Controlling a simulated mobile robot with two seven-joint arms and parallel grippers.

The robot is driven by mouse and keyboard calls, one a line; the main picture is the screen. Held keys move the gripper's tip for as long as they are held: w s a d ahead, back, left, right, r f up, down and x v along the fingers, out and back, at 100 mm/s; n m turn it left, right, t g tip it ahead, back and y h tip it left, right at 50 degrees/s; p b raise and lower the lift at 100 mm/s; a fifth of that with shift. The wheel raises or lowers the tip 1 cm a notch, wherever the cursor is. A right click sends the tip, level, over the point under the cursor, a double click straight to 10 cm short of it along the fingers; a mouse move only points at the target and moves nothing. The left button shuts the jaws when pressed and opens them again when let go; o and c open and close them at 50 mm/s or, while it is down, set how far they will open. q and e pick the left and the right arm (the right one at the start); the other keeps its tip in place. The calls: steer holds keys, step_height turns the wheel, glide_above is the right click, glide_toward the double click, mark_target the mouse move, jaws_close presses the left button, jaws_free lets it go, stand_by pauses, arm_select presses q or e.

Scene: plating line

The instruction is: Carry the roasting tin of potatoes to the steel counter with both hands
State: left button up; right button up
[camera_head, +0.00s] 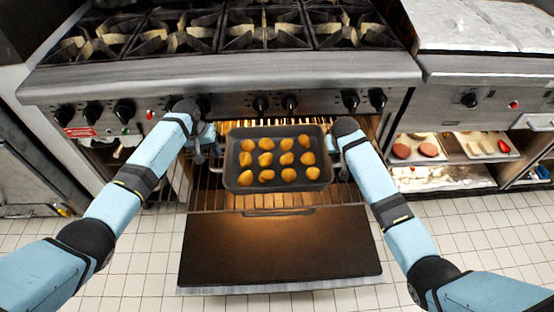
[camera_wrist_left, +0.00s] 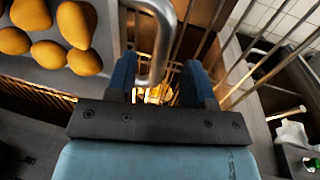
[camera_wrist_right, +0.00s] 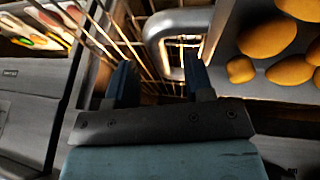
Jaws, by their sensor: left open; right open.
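The dark roasting tin (camera_head: 285,188) with several golden potatoes (camera_head: 265,159) sits level on the wire rack of the open oven. My left gripper (camera_head: 212,152) is at its left end, open. In the left wrist view the tin's steel loop handle (camera_wrist_left: 164,45) lies between the spread fingers (camera_wrist_left: 158,82). My right gripper (camera_head: 335,150) is at the right end, open. In the right wrist view the other loop handle (camera_wrist_right: 154,38) reaches between its fingers (camera_wrist_right: 160,82). Neither gripper is closed on a handle.
The oven door (camera_head: 280,250) is folded down in front. The stove front with knobs (camera_head: 260,104) overhangs behind the tin. At the right is a shiny steel-topped unit (camera_head: 475,28); I cannot tell if it is the steel counter. Food trays (camera_head: 420,148) sit beneath it. Tiled floor (camera_head: 130,255) is clear.

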mark_target(211, 156)
arm_select(q)
steer(key=shift+d+f, duration=0.2)
steer(key=shift+f, duration=0.6)
steer(key=shift+d+f, duration=0.15)
steer(key=shift+f, duration=0.65)
arm_select(e)
steer(key=shift+x, duration=1.6)
arm_select(q)
jaws_close()
arm_select(e)
jaws_close()
arm_select(q)
steer(key=shift+r, duration=0.15)
arm_select(e)
steer(key=shift+w+r, duration=0.1)
